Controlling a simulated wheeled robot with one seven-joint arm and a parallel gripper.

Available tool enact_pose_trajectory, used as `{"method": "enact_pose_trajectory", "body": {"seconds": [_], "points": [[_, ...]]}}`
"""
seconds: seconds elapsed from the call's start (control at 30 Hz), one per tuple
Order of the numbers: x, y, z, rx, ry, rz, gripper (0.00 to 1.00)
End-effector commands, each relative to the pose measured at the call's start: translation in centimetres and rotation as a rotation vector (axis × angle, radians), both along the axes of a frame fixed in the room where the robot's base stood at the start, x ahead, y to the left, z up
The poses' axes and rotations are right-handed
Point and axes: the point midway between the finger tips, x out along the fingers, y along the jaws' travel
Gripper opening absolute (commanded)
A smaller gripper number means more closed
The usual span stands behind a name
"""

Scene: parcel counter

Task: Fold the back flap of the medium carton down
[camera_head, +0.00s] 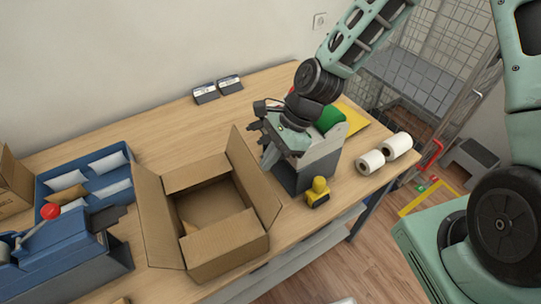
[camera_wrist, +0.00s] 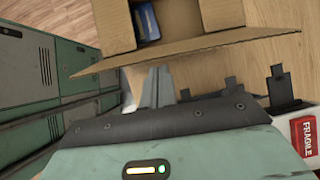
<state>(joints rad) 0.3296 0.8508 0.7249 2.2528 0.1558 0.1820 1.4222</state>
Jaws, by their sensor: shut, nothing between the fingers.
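The medium carton (camera_head: 226,251) stands open on the counter in the head view. Its left flap (camera_head: 158,222) leans outward, and its right flap (camera_head: 252,178) stands up and leans outward on my gripper's side. I cannot tell for certain which flap is the back one. My gripper (camera_head: 266,157) is shut and empty, just right of the right flap's upper end. In the wrist view my shut fingers (camera_wrist: 157,88) are close to the long edge of a carton flap (camera_wrist: 190,48); I cannot tell whether they touch. Something blue (camera_wrist: 147,20) shows past the flap.
A grey holder (camera_head: 318,165) and a yellow tape dispenser (camera_head: 317,193) stand right of the carton, with white rolls (camera_head: 372,162) beyond. A blue tray (camera_head: 88,172) and blue machine (camera_head: 70,268) with a red knob are at left.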

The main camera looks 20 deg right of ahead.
Motion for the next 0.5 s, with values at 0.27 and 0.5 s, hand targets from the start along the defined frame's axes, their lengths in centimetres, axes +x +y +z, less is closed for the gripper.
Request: {"method": "enact_pose_trajectory", "body": {"seconds": [0.27, 0.5], "points": [[-0.4, 2.2, -0.8, 0.001, -0.004, 0.006, 0.0], [-1.0, 5.3, -0.5, 0.001, -0.003, 0.004, 0.0]]}}
